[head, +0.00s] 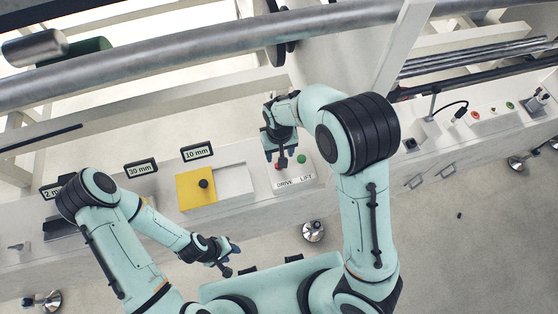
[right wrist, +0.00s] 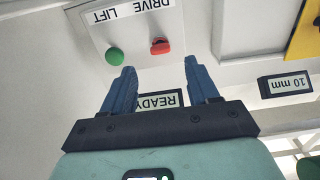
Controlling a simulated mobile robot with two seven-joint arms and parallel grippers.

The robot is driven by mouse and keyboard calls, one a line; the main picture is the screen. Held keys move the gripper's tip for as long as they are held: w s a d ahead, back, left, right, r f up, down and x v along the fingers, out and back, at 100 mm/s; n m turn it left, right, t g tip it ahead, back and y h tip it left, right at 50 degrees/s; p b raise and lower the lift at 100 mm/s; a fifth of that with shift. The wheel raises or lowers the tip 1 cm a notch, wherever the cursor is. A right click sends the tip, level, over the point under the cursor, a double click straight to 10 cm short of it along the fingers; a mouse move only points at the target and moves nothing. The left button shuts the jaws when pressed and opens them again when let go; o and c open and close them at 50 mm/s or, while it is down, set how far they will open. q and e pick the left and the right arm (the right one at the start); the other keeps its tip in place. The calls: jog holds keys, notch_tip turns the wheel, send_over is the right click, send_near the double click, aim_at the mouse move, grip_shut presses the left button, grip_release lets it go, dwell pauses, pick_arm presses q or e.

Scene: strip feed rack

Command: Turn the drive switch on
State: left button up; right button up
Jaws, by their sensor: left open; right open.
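The drive switch is a red knob (right wrist: 160,46) on a light panel, on the DRIVE side of the DRIVE LIFT label (right wrist: 118,13). Its grip bar lies roughly along the label in the right wrist view. In the head view the red knob (head: 278,166) is partly hidden by my right gripper (head: 281,152). In the right wrist view my right gripper (right wrist: 158,68) is open and empty, its blue fingertips short of the knob and apart from it. My left gripper (head: 231,260) is open and empty, low in front of the rack.
A green button (right wrist: 114,56) sits beside the red knob. A READY sign (right wrist: 160,99) shows between my right fingers. A yellow block (head: 192,187) with a black knob lies left of the panel, below the 10 mm sign (head: 197,153). A large grey pipe (head: 150,65) crosses behind.

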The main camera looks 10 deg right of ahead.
jog(key=f, duration=0.7)
jog(key=shift+w+f, duration=0.2)
jog(key=c, duration=1.1)
